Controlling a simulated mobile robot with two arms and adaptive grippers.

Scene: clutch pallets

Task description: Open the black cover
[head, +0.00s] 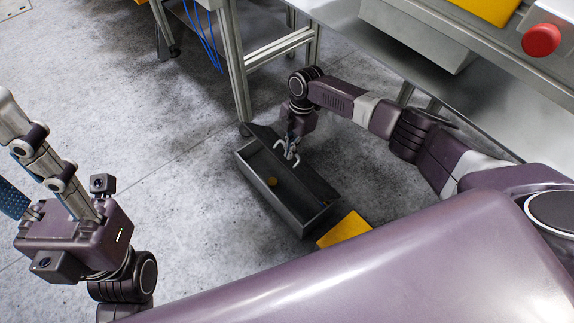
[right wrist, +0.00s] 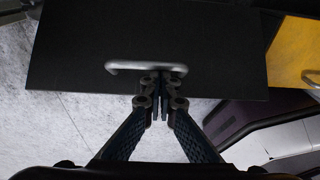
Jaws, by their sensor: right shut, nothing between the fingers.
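The black cover (head: 312,182) belongs to a long dark box (head: 302,220) on the floor. The cover stands tilted up along the box's right side, and part of the inside shows with a small yellow round thing (head: 272,182) in it. A pale handle (right wrist: 120,68) sits on the cover (right wrist: 200,35) in the right wrist view. My right gripper (head: 291,147) is shut at the handle; its fingertips (right wrist: 160,84) overlap the handle's middle, and contact is hard to tell. My left gripper (head: 22,165) is at the far left, away from the box, its fingertips partly out of frame.
A yellow panel (head: 343,230) lies beside the box's near right end. A metal table leg (head: 235,75) stands just behind the box. A workbench with a red button (head: 541,40) is at upper right. The floor left of the box is clear.

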